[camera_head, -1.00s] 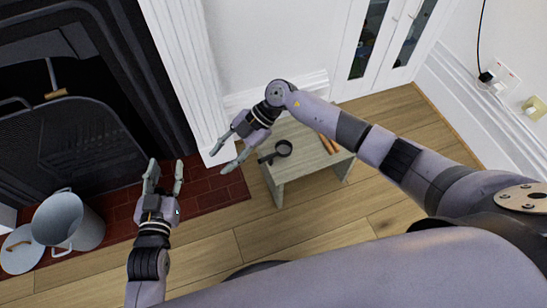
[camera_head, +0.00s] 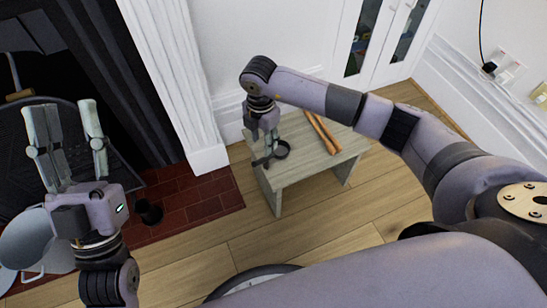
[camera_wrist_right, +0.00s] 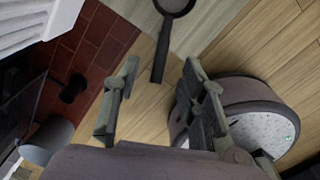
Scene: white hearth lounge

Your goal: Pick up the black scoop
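The black scoop (camera_head: 282,150) lies on the small pale wooden table (camera_head: 300,179), near its left edge. It also shows in the right wrist view (camera_wrist_right: 160,62), its handle reaching down between the fingers and its round head cut off by the top edge. My right gripper (camera_head: 265,146) points down over the handle and partly hides it. Its two fingers are apart on either side of the handle in the right wrist view (camera_wrist_right: 160,72), with nothing gripped; contact cannot be told. My left gripper (camera_head: 66,108) is open and empty, raised in front of the fireplace.
Brown wooden sticks (camera_head: 322,134) lie on the table right of the scoop. A small black cup-like object (camera_head: 149,212) stands on the red brick hearth (camera_head: 200,198). A metal pot (camera_head: 28,243) is at the lower left. A white pillar (camera_head: 170,80) rises behind the table's left side.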

